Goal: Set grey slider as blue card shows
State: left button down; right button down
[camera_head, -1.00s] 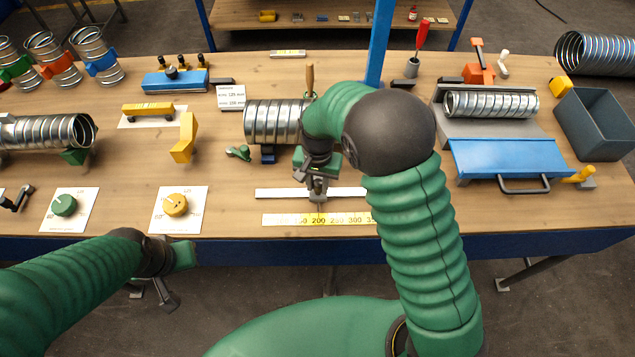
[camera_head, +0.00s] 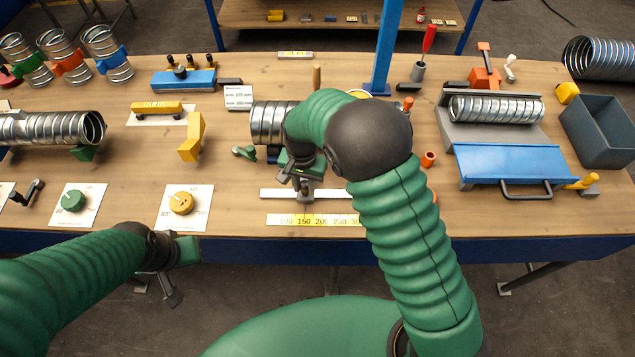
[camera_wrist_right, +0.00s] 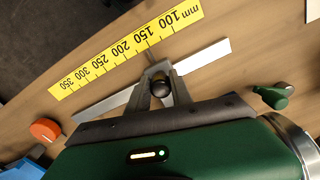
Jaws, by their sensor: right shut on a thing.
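My right gripper (camera_head: 304,192) is shut on the grey slider, on a white rail (camera_head: 335,193) at the front of the bench. In the right wrist view my two fingers (camera_wrist_right: 161,88) close around the slider's black knob (camera_wrist_right: 160,84). A yellow millimetre scale (camera_head: 285,220) lies in front of the rail; in the head view the gripper stands about level with its 150 mark. The slider's body is mostly hidden by my fingers. No clearly blue card shows; a white card (camera_head: 238,97) has print too small to read surely. My left gripper (camera_head: 172,290) hangs before the bench edge, its jaws unclear.
A metal spiral duct (camera_head: 268,122) lies behind my right gripper. A small green-handled part (camera_head: 244,152) lies left of it. A yellow dial (camera_head: 181,203) and a green dial (camera_head: 74,200) sit on white plates to the left. A blue-plated fixture (camera_head: 512,163) stands right.

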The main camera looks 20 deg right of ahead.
jog(key=shift+w+a+r, duration=0.2)
jog(key=shift+w, duration=0.15)
jog(key=c, duration=1.5)
grip_release()
jog(key=o, duration=0.4)
jog(key=shift+s+d+f, duration=0.1)
jog(key=shift+f, duration=0.05)
jog(key=shift+c, duration=0.2)
notch_tip(320, 180, up, 17)
jog(key=b, duration=0.1)
jog(key=shift+f+b, duration=0.15)
jog(key=shift+b, duration=0.2)
